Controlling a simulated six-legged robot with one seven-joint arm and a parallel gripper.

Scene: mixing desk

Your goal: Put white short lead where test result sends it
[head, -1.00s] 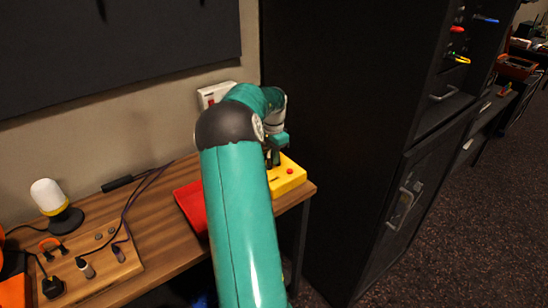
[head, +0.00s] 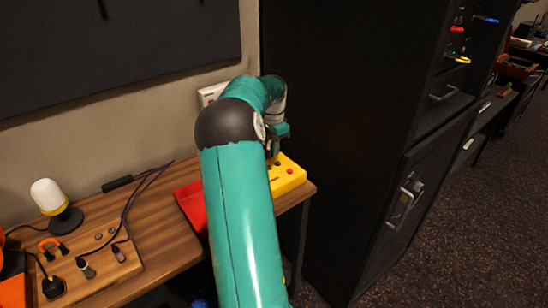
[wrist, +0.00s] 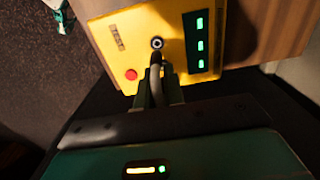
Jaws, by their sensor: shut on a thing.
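The yellow tester box (wrist: 150,28) fills the top of the wrist view, with a round socket (wrist: 157,43), a red button (wrist: 131,74) and a dark panel with three lit green lamps (wrist: 200,45). My gripper (wrist: 159,88) is shut on the white short lead (wrist: 156,75), whose pale cable shows between the fingers. The lead's dark end appears just below the socket, which shows as an uncovered ring. In the head view my gripper (head: 276,145) is above the yellow box (head: 292,175), and the lead is not discernible there.
A red tray (head: 190,203) lies left of the yellow box, partly behind my arm. A wooden board (head: 105,262) with plugs and cables, and a white lamp (head: 48,195), stand on the desk's left. A tall black cabinet (head: 345,120) rises close on the right.

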